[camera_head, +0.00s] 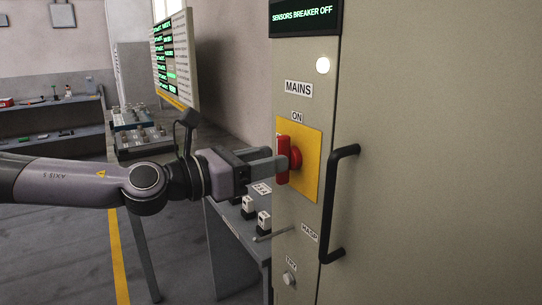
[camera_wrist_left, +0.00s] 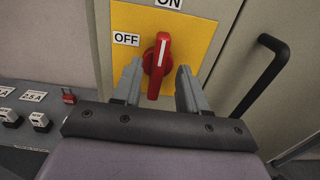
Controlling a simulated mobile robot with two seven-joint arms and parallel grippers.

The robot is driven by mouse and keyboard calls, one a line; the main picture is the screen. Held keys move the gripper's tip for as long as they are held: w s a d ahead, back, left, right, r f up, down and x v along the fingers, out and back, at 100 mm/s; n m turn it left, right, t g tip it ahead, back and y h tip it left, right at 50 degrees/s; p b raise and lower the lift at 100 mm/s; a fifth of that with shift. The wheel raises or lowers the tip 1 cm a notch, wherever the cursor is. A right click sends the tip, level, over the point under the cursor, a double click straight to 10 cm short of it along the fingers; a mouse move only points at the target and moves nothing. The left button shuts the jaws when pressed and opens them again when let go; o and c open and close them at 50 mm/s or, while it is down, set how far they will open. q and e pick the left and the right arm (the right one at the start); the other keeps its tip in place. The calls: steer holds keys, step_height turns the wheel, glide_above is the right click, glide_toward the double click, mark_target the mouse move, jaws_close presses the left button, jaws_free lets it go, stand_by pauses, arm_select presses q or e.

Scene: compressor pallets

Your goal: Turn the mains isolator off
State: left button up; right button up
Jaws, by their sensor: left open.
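The mains isolator is a red rotary handle (camera_head: 288,159) on a yellow plate (camera_head: 311,150) on the beige cabinet, below the MAINS and ON labels. In the left wrist view the red handle (camera_wrist_left: 157,65) stands nearly upright, its marked end up toward the ON label (camera_wrist_left: 168,3); the OFF label (camera_wrist_left: 126,39) is to its left. My left gripper (camera_head: 272,168) is at the handle. In the left wrist view its two fingers (camera_wrist_left: 158,88) are open, one on each side of the handle's lower part, with gaps visible. My right gripper is not in view.
A black door handle (camera_head: 337,204) sticks out right of the plate. A lit white lamp (camera_head: 323,65) and a display (camera_head: 306,17) reading SENSORS BREAKER OFF are above. A bench with switches (camera_head: 249,208) stands below left. A small lever (camera_head: 274,232) juts out below.

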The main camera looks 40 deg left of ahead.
arm_select(q)
steer(key=shift+w+d, duration=0.2)
steer(key=shift+w, duration=0.35)
steer(key=shift+w, duration=0.15)
jaws_close()
